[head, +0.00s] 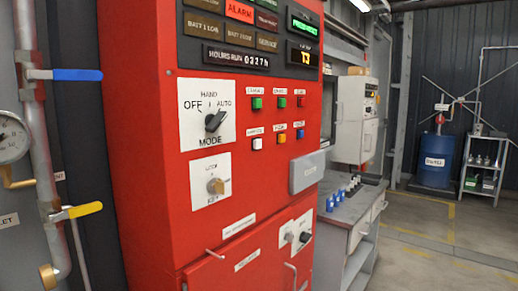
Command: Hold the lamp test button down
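The red control panel (140,130) fills the middle of the head view. The lower row has a white button (257,143), a yellow button (281,138) and a blue button (300,134). Their labels are too small to read, so I cannot tell which is the lamp test button. Nothing touches any of them. Neither of my grippers is in view.
Above are indicator lamps, with the red ALARM lamp (239,11) lit. The mode knob (214,122), key switch (216,186) and grey box (307,171) sit near the buttons. Pipes with blue (77,75) and yellow (86,209) levers stand left; a bench (345,216) stands right.

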